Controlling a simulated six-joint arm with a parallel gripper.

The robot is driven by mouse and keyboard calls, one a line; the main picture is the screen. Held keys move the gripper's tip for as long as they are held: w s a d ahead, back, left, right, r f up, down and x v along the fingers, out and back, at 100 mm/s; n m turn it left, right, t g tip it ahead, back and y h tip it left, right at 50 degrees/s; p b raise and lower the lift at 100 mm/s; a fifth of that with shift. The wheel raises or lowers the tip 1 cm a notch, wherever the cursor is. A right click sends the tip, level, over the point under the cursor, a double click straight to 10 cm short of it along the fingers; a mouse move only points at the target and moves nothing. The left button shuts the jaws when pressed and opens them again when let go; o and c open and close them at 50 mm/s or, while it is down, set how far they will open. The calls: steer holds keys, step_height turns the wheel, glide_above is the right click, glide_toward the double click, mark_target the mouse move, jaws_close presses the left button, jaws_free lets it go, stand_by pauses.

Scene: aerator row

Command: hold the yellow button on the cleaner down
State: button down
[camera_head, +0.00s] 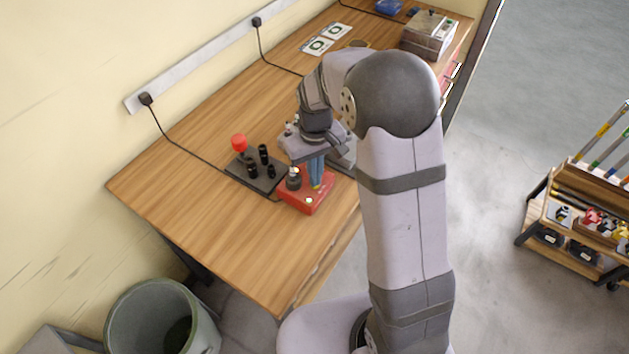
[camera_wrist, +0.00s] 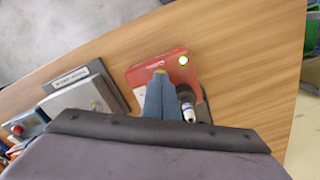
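The cleaner is a red box (camera_head: 302,203) near the front edge of the wooden bench; it also shows in the wrist view (camera_wrist: 138,76). My gripper (camera_head: 317,185) points down over it with its blue fingers together and nothing seen between them. In the wrist view the fingertips (camera_wrist: 160,74) are at the yellow button (camera_wrist: 160,70), which they mostly cover. They appear to touch it; how far it is pressed is hidden. A round pale yellow-green spot (camera_wrist: 183,60) looks lit on the box top; it shows in the head view too (camera_head: 309,201).
A dark plate with a red knob (camera_head: 239,142) and black posts stands left of the cleaner. A grey metal box (camera_head: 428,36) and cards (camera_head: 327,38) lie at the far end. A bin (camera_head: 160,318) stands below. The near left bench top is clear.

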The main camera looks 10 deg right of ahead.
steer(key=shift+r+p, duration=2.6)
steer(key=shift+r, duration=0.4)
step_height(320, 180, up, 8)
steer(key=p, duration=0.6)
steer(key=shift+f, duration=0.25)
steer(key=s+d+f+m+b, duration=0.1)
steer(key=s+f+b, duration=0.1)
steer(key=s, duration=0.7)
steer(key=s+d+f+m+b, duration=0.2)
steer(key=s+f+b, duration=0.1)
steer(key=s, duration=0.7)
steer(key=shift+s+d+f+b, duration=0.15)
steer(key=shift+d+f+b, duration=0.05)
steer(key=shift+b, duration=0.55)
